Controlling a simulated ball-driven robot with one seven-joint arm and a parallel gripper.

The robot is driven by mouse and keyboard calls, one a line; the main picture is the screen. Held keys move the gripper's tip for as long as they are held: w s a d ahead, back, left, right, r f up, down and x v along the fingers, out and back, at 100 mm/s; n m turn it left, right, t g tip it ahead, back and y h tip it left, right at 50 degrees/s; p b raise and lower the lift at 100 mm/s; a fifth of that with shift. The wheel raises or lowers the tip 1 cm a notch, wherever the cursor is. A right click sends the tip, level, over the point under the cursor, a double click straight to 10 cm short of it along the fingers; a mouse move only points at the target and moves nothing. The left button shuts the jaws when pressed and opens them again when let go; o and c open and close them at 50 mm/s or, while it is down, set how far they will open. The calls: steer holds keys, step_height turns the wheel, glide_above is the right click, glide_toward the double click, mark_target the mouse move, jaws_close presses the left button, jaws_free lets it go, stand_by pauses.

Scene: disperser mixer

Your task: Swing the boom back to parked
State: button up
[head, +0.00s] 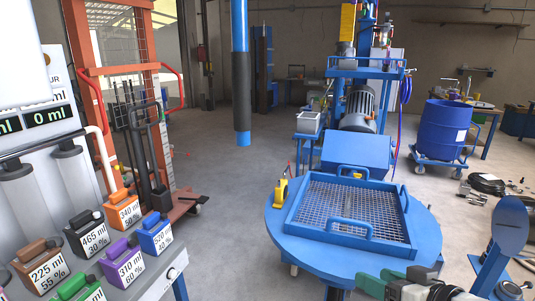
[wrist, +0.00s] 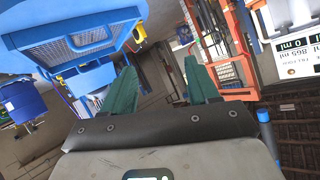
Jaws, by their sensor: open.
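A blue vertical pole with a dark sleeve (head: 241,90) hangs from the top edge of the head view, left of centre. Its blue lower end is free above the floor. It looks like a hanging handle of the boom; the boom itself is out of view above. A blue rod with a dark part (wrist: 266,128) at the right of the wrist view may be the same pole. My gripper (head: 398,281) is at the bottom right of the head view, in front of the round blue table and well apart from the pole. Its green fingers (wrist: 160,68) are spread and empty.
A blue round table (head: 292,250) carries a mesh-floored tray (head: 366,233). A blue mixer machine (head: 358,150) stands behind it. A dispenser with several labelled canisters (head: 83,235) is at left, before an orange lift frame (head: 82,60). Floor between is clear.

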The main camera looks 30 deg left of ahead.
steer(key=w+a+r+n+g+y, duration=0.1)
steer(key=a+r+n+y, duration=0.1)
steer(key=a+r, duration=0.5)
steer(key=w+a+r+n+g+y, duration=0.15)
steer(key=a+r, duration=0.25)
steer(key=r, duration=0.7)
steer(key=n+g+y, duration=0.3)
steer(key=n+y, duration=0.1)
steer(key=n, duration=0.1)
glide_toward(248, 70)
steer(key=a, duration=0.1)
steer(key=shift+t+h, duration=0.25)
steer(key=a+p, duration=0.1)
steer(key=a, duration=0.2)
steer(key=a+p, duration=0.1)
steer(key=a, duration=0.2)
steer(key=a+p, duration=0.2)
steer(key=a, duration=0.1)
steer(key=shift+w+a+r, duration=0.2)
steer(key=shift+w+a, duration=0.1)
steer(key=shift+a, duration=0.05)
steer(key=shift+a+f, duration=0.1)
steer(key=shift+a, duration=0.4)
steer(key=shift+c, duration=0.4)
jaws_close()
